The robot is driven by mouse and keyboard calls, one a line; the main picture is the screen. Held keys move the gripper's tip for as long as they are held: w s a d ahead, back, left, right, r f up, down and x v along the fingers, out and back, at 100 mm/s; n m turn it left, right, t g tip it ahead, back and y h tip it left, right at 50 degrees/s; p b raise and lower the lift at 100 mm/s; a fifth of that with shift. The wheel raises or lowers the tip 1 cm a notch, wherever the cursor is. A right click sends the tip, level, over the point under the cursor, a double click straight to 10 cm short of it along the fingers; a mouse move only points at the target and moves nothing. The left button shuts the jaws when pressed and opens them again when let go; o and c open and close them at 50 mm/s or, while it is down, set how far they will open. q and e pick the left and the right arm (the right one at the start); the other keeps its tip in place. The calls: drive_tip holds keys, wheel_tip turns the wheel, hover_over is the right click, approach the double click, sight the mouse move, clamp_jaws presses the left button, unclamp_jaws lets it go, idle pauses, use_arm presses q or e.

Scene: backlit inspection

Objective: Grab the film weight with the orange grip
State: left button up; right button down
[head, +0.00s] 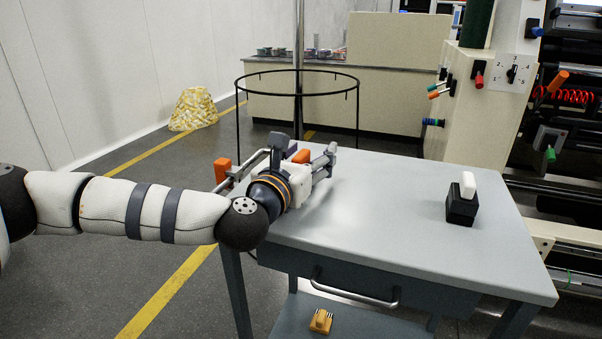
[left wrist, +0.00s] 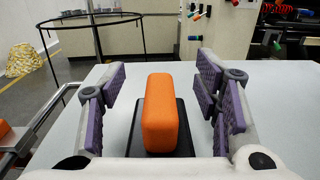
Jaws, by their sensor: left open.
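The film weight with the orange grip (left wrist: 161,112) stands upright on the grey table in the left wrist view. Its grip is a rounded orange block on a flat black base (left wrist: 134,136). In the head view only the top of the orange grip (head: 301,156) shows behind my gripper; its base is hidden there. My left gripper (head: 304,153) is open over the table's left part. In the left wrist view its purple-padded fingers (left wrist: 161,88) stand on both sides of the grip, with a visible gap on each side. My right gripper is not in view.
A black weight with a white grip (head: 461,206) stands at the table's (head: 390,215) right. Another orange piece (head: 222,169) is at the table's left edge. A black ring frame (head: 297,83) stands behind, and machinery (head: 560,140) is at right. The table's middle is clear.

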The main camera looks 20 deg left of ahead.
use_arm(q)
clamp_jaws()
drive_tip(key=shift+r, duration=0.1)
